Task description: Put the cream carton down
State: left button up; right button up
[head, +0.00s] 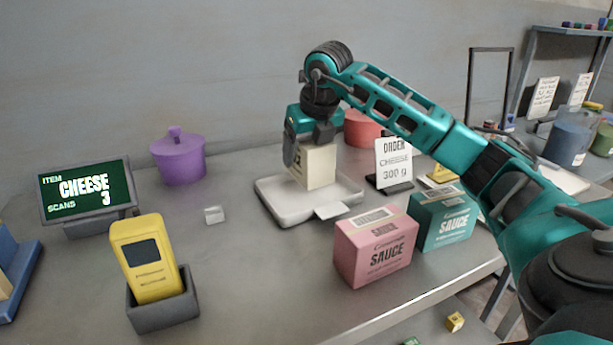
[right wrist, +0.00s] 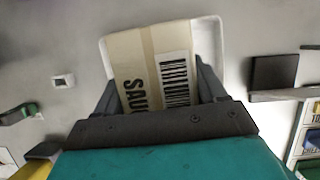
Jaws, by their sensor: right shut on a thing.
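The cream carton (head: 318,166) is upright at the white tray (head: 272,208) in the head view. My right gripper (head: 309,140) is shut on it from above. In the right wrist view the cream carton (right wrist: 158,68) sits between my two fingers, with a barcode and part of a printed word on its near face. The white tray (right wrist: 209,36) shows behind it. I cannot tell whether the carton's bottom touches the tray. My left gripper is not in view.
A pink sauce box (head: 375,249) and a teal sauce box (head: 441,219) stand right of the tray, near the table's front edge. An order card (head: 393,161) stands behind. A yellow scanner (head: 148,256), screen (head: 86,193) and purple pot (head: 178,158) are left. The table between scanner and tray is mostly clear.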

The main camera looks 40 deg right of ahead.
jog(key=shift+f, duration=0.4)
notch_tip(320, 180, down, 4)
jog(key=shift+r+b, duration=0.25)
jog(key=shift+b, duration=0.1)
jog(key=shift+f, duration=0.2)
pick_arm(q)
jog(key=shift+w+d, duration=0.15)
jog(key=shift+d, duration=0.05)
pick_arm(e)
jog(key=shift+r, duration=0.1)
jog(key=shift+f, duration=0.2)
jog(key=o, duration=1.6)
jog(key=shift+c, duration=0.2)
